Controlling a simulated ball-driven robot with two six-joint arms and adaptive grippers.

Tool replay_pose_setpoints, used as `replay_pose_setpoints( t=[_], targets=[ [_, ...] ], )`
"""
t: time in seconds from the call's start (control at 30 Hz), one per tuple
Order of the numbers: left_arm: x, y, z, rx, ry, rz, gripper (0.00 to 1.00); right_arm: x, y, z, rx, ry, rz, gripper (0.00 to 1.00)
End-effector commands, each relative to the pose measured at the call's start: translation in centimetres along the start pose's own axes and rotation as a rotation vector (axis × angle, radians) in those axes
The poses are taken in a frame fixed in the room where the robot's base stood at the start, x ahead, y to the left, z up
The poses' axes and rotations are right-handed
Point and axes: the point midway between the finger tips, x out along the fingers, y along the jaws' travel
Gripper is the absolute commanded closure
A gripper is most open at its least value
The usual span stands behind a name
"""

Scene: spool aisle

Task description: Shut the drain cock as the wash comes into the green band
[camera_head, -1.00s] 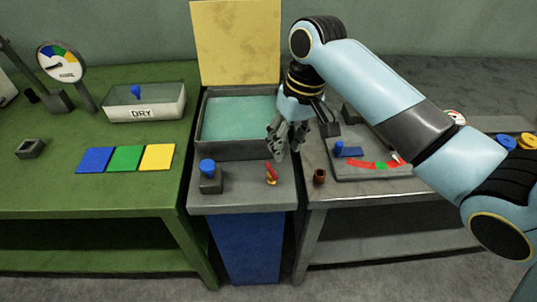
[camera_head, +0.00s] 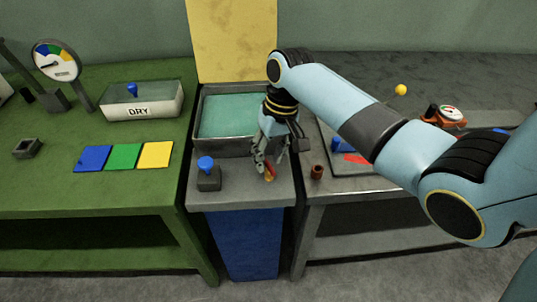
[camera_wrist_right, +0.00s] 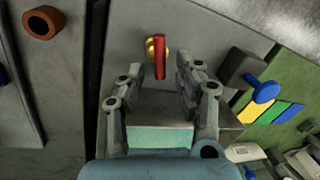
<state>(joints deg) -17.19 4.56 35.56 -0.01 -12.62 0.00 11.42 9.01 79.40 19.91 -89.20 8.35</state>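The drain cock (camera_head: 269,172) has a red lever on a yellow body, on the grey ledge in front of the wash tank (camera_head: 193,150). The pale green wash (camera_head: 228,117) lies in the tank. My right gripper (camera_head: 262,170) hangs over the ledge at the cock and partly covers it. In the right wrist view the open fingers (camera_wrist_right: 161,75) stand either side of the red lever (camera_wrist_right: 160,58), with gaps showing. A round gauge (camera_head: 56,60) at the left has blue, green and yellow bands; its needle points left, outside the green. My left gripper is not in view.
A blue-knobbed block (camera_head: 208,176) stands left of the cock and a brown cup (camera_head: 317,172) right of it. Blue, green and yellow plates (camera_head: 123,157) and a DRY tray (camera_head: 143,105) lie on the green bench. A red valve with a dial (camera_head: 446,115) is at right.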

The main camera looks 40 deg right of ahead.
Motion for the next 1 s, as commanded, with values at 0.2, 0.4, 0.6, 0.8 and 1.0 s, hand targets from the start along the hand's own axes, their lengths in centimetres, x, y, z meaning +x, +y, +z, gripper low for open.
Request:
replay_pose_setpoints(
  t=[0.2,0.4,0.6,0.8,1.0],
  targets=[
    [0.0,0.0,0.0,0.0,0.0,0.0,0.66,0.0,0.0,0.0,0.0,0.0,0.0,0.66],
    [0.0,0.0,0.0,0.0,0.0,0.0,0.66,0.0,0.0,0.0,0.0,0.0,-0.001,0.9],
    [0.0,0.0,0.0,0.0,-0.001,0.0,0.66,0.0,0.0,0.0,0.0,0.0,0.0,1.0],
    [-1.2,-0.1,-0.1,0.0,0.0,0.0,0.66,-0.4,0.0,0.1,0.042,0.007,0.0,1.0],
    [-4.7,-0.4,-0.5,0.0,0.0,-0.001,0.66,-0.8,0.1,0.2,0.224,0.04,-0.001,1.0]
  ],
)
